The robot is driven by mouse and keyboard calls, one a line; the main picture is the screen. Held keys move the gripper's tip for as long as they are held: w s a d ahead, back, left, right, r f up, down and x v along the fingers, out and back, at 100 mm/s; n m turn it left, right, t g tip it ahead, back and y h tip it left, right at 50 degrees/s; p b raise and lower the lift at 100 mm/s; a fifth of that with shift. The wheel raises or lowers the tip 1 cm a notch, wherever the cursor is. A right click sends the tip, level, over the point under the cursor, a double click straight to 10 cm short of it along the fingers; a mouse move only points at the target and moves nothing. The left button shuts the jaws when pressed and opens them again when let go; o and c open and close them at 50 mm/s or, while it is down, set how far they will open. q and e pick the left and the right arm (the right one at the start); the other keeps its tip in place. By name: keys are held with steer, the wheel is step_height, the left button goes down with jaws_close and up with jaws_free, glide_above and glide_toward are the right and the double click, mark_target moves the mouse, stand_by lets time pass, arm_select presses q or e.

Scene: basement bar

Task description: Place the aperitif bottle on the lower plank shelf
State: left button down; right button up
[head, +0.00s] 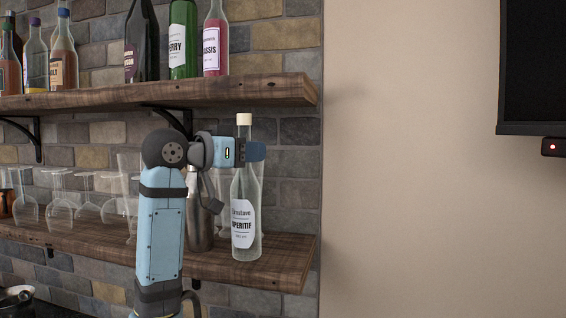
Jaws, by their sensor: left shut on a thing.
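The aperitif bottle (245,218) is clear glass with a pale cork and a white label. It is upright at the right end of the lower plank shelf (285,262). Its base shows against the shelf's top; I cannot tell whether it touches the wood. My left gripper (254,152) is shut on the bottle's upper part, below the cork, with the arm coming up from below in front of the shelf. The fingers hide part of the neck. My right gripper is not in view.
A steel shaker (200,222) stands just left of the bottle, partly behind my arm. Upturned glasses (88,208) line the lower shelf further left. The upper shelf (270,90) with several bottles hangs above. The wall on the right is bare up to a dark screen (535,65).

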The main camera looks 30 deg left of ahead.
arm_select(q)
steer(key=w+d+f+p, duration=0.2)
steer(key=w+d+f, duration=0.1)
steer(key=w, duration=0.4)
steer(key=shift+w+f+p, duration=0.25)
steer(key=shift+f+p, duration=0.15)
steer(key=shift+f, duration=0.05)
steer(key=c, duration=1.1)
jaws_free()
steer(key=shift+d, duration=0.1)
steer(key=shift+o, duration=0.8)
steer(key=shift+r, duration=0.1)
